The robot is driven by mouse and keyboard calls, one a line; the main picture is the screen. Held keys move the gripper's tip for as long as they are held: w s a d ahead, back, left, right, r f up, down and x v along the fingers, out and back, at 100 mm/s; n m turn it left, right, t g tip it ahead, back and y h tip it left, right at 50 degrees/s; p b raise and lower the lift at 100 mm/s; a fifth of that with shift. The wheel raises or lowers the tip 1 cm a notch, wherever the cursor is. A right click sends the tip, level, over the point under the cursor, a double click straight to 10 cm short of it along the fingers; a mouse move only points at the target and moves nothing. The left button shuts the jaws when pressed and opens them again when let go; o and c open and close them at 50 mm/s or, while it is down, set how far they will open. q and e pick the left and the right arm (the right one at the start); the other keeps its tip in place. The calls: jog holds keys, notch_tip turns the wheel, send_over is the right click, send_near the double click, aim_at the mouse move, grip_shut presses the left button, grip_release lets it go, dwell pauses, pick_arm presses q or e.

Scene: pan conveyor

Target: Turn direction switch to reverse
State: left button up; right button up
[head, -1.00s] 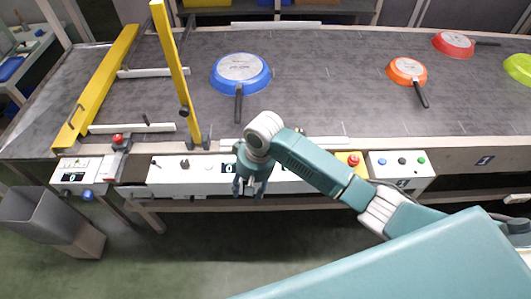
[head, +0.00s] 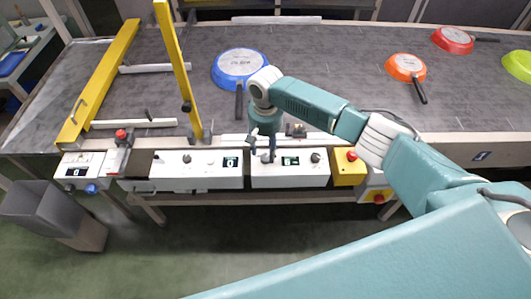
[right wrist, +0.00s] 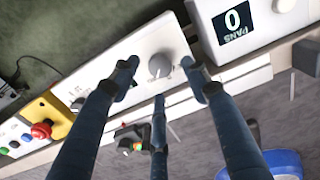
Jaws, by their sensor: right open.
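A white control box (head: 290,180) on the conveyor's front edge carries a green-lit display (head: 290,161) and a knob at each end. My open right gripper (head: 262,153) is over the box's left end, fingers pointing down. In the right wrist view, a round grey knob (right wrist: 160,66) lies between the spread fingers (right wrist: 163,84), with no finger clearly touching it. A second knob (right wrist: 77,104) shows beside a finger; it is the right-hand knob (head: 315,157) in the head view. No label is readable, so I cannot tell which knob sets direction. My left gripper is out of view.
A second white box (head: 195,183) with a counter stands just left. A yellow emergency-stop box (head: 348,172) is just right. Blue (head: 240,67), orange (head: 406,67) and red (head: 453,42) pans lie on the belt (head: 330,75). A yellow bar (head: 172,55) rises at left.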

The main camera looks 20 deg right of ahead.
aim_at(265, 157)
jog(key=shift+f, duration=1.8)
jog(key=c, duration=1.2)
jog(key=shift+o, duration=0.2)
